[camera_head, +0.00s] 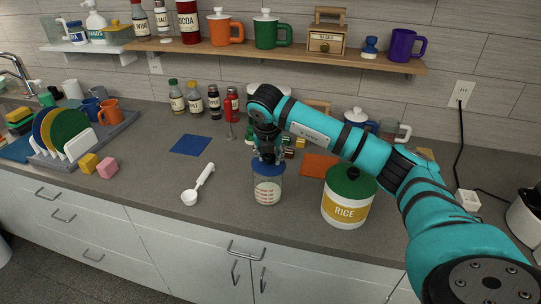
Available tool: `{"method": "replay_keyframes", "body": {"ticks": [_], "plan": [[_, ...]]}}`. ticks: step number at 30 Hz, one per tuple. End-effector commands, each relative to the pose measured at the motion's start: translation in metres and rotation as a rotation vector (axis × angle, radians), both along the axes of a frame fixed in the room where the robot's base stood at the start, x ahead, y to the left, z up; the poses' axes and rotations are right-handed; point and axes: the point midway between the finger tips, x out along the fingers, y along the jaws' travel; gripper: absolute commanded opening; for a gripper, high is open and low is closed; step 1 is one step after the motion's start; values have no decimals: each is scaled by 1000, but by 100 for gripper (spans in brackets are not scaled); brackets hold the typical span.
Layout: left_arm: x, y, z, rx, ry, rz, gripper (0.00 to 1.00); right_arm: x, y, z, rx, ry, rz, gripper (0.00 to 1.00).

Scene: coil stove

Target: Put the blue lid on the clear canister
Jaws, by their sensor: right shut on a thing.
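The clear canister (267,194), a see-through jar with red markings, stands upright on the grey counter near its front edge. The blue lid (260,168) is at the top of the canister, directly over its opening. My right gripper (267,159) points down from above and is shut on the lid. The fingers hide the middle of the lid. I cannot tell whether the lid is seated on the rim or held just above it. My left gripper is not in view.
A white RICE canister (345,209) with a green lid stands to the right. A white scoop (198,186) and a blue square (190,145) lie to the left. An orange mat (318,164) and several bottles are behind. The counter's front left is mostly clear.

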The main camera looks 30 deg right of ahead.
Motion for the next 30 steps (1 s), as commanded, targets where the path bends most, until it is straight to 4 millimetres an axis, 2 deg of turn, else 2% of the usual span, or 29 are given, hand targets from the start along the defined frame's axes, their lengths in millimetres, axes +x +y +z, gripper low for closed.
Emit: {"method": "replay_keyframes", "body": {"ticks": [30], "plan": [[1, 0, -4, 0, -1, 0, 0, 1, 3, 1, 0, -2, 0, 0]]}}
